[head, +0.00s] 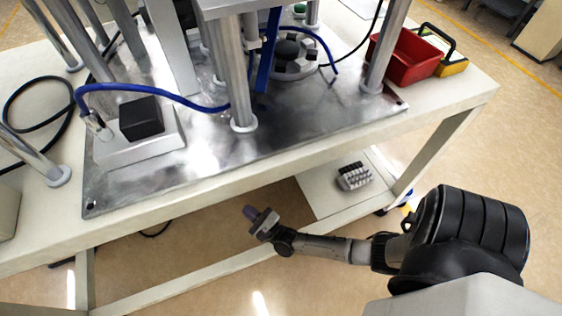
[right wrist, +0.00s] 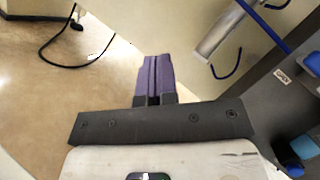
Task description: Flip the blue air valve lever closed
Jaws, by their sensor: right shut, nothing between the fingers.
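My right gripper (head: 250,212) has purple fingertips and is in front of and below the table's front edge in the head view. In the right wrist view my right gripper (right wrist: 154,75) is shut and empty, its two purple fingers side by side. My left gripper is not in view.
A white table (head: 440,108) carries a metal plate (head: 215,160) with posts, a blue hose (head: 165,94) and a black block (head: 141,118). A red bin (head: 402,58) stands at the back right. A lower shelf (head: 325,198) holds a grey rack (head: 354,176).

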